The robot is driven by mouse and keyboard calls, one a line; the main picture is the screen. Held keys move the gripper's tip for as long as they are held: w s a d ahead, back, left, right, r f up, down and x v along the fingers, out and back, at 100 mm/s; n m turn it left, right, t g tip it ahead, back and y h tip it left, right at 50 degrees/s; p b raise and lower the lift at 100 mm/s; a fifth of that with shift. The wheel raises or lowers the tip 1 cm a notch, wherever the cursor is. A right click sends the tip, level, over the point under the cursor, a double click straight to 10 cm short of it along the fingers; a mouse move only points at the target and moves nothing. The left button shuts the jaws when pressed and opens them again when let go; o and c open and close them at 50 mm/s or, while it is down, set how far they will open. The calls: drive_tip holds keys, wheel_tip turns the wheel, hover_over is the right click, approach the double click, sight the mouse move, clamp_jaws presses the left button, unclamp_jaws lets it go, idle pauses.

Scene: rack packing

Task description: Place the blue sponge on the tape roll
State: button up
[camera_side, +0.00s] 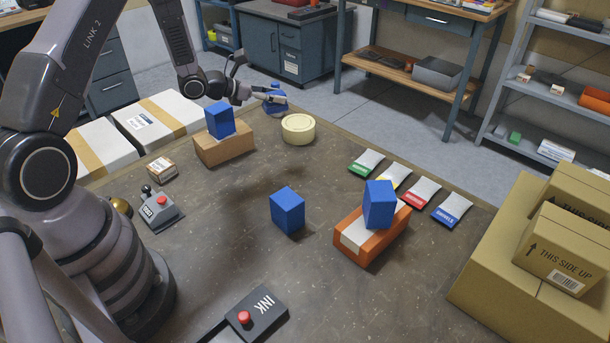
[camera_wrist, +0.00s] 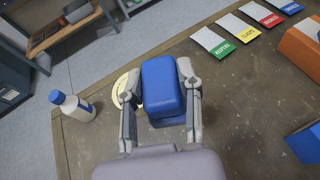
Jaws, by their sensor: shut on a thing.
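My gripper (camera_side: 270,95) is at the far side of the table in the side view. In the wrist view my gripper (camera_wrist: 158,80) has one finger on each side of the blue sponge (camera_wrist: 163,88) and is shut on it. The sponge (camera_side: 273,105) shows only small and partly covered in the side view. The cream tape roll (camera_side: 298,128) lies flat on the table just right of and below my gripper in the side view. In the wrist view the tape roll (camera_wrist: 121,86) is partly hidden behind the left finger and the sponge; the exact height gap cannot be told.
A white bottle (camera_wrist: 72,107) stands near the table corner. Other blue blocks are on a cardboard box (camera_side: 225,148), on the table (camera_side: 287,210), and on an orange box (camera_side: 365,242). Colored label cards (camera_side: 366,162) lie right.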

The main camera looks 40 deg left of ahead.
drive_tip(key=w+f, duration=0.2)
drive_tip(key=w, duration=0.1)
drive_tip(key=w+a+f, duration=0.1)
drive_tip(key=w+f, duration=0.5)
drive_tip(key=shift+w+a, duration=0.3)
drive_tip(key=shift+f, duration=1.55)
drive_tip(key=shift+f, duration=0.2)
drive_tip(key=o, duration=1)
drive_tip(key=shift+o, duration=0.2)
